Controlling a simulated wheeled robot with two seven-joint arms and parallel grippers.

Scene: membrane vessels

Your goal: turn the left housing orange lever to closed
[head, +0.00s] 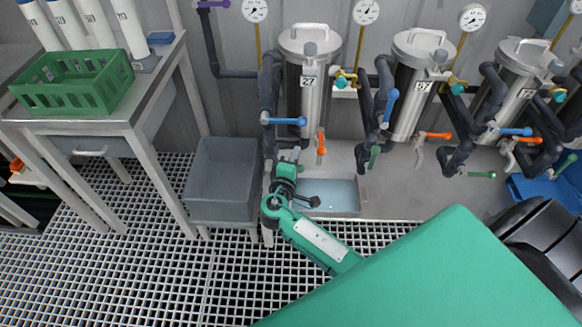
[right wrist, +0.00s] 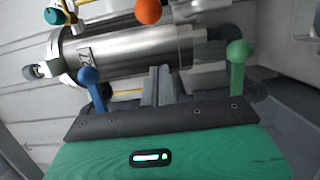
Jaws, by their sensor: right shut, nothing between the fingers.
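The left housing (head: 308,95), a steel cylinder labelled 27, stands by the wall; it also lies across the right wrist view (right wrist: 130,55). Its orange lever (head: 321,146) hangs straight down at the housing's lower right in the head view. In the right wrist view the lever's round orange end (right wrist: 148,11) shows at the top edge, beyond my fingertips and apart from them. My right gripper (head: 289,155) is shut and empty, left of and slightly below the orange lever; its fingers (right wrist: 160,85) show together. My left gripper is not in view.
The housing's blue lever (head: 289,121) is above my right gripper; a green lever (right wrist: 237,65) stands right of my fingers. More housings (head: 417,90) stand rightward, with orange levers pointing sideways. A grey bin (head: 222,180) and a table with a green crate (head: 75,82) are left.

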